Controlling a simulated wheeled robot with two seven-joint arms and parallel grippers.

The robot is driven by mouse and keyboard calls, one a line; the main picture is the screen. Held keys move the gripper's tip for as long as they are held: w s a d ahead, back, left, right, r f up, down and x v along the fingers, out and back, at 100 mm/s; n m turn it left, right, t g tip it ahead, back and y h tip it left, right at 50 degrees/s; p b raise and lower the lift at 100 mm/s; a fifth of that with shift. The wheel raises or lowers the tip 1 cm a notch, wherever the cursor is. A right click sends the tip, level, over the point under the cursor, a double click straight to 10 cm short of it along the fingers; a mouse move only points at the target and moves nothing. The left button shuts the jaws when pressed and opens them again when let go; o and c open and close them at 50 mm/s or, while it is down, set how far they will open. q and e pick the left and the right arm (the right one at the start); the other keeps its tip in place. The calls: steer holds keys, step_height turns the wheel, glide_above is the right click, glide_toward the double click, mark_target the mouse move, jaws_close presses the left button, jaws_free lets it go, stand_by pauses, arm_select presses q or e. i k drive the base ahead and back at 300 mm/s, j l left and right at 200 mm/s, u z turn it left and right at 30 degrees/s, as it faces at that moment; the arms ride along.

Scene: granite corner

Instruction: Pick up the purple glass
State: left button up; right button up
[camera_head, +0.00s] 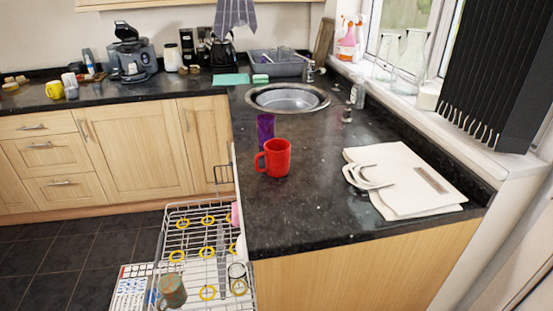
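The purple glass (265,130) stands upright on the dark granite counter, near its left edge. A red mug (274,158) stands just in front of it and to the right, and hides the lower part of the glass. The mug's handle points left.
The dark counter (330,190) has clear room right of the mug. White folded boards or cloths (405,180) lie at the right. A round sink (288,98) is behind the glass. An open dishwasher rack (195,245) with a few dishes stands below the left edge.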

mark_target(265, 123)
steer(key=i+j+u, duration=0.1)
steer(key=j, duration=0.3)
steer(key=i+j+u, duration=0.1)
steer(key=j, duration=0.3)
steer(key=i+j+u, duration=0.15)
steer(key=j, duration=0.2)
steer(key=i+j+u, duration=0.1)
steer(key=j, duration=0.3)
steer(key=i, duration=0.05)
